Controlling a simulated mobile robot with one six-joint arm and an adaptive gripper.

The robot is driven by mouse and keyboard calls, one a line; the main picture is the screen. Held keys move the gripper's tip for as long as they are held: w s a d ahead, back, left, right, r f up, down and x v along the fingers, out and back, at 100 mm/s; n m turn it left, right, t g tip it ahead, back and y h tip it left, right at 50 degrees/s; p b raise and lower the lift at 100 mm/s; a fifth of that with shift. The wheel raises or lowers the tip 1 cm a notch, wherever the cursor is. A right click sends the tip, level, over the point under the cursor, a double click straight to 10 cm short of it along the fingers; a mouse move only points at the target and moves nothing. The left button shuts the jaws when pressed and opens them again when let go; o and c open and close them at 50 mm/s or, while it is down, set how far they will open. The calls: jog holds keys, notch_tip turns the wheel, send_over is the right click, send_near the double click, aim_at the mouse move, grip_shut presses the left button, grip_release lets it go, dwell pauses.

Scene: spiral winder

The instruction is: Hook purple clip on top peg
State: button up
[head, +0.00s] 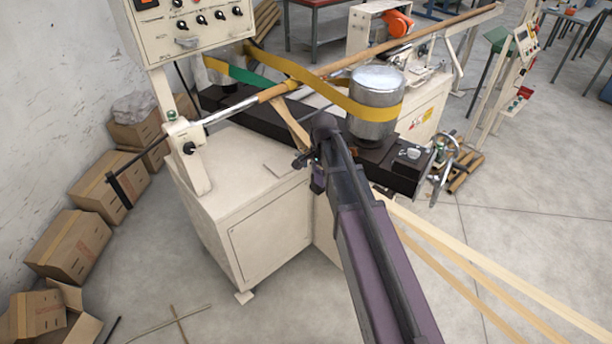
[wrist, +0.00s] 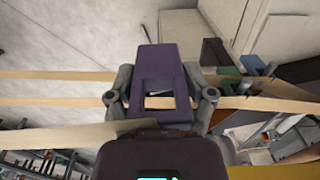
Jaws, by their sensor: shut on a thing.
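My gripper (wrist: 161,100) is shut on the purple clip (wrist: 159,60), a flat piece with a rectangular opening, which sticks out ahead between the fingers in the wrist view. In the head view my gripper (head: 310,168) is small and dark, in front of the machine's cream cabinet and left of the metal drum. Only a small part of the clip can be made out there, beside the fingers. I cannot pick out the top peg with certainty in either view.
The winder's cream cabinet (head: 258,190) and metal drum (head: 376,98) with a yellow belt (head: 322,92) stand close by. Tan paper strips (head: 485,275) run to the lower right; strips (wrist: 50,102) also cross the wrist view. Cardboard boxes (head: 68,245) line the left wall. The front floor is mostly clear.

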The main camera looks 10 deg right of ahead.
jog(key=shift+d, duration=0.25)
jog(key=shift+w+d, duration=0.2)
dwell(0.4)
jog(key=shift+w+d+f+b, duration=0.1)
jog(key=shift+w+d, duration=0.8)
jog(key=shift+d, duration=0.3)
jog(key=shift+w+d+f+b, duration=0.1)
jog(key=shift+w+d+b, duration=0.05)
jog(key=shift+w+d, duration=0.9)
jog(key=shift+w+d+f+b, duration=0.1)
jog(key=shift+w+d, duration=0.6)
jog(key=shift+d, duration=0.7)
jog(key=shift+w+d+f+b, duration=0.35)
jog(key=shift+d, duration=0.15)
jog(key=o, duration=1.1)
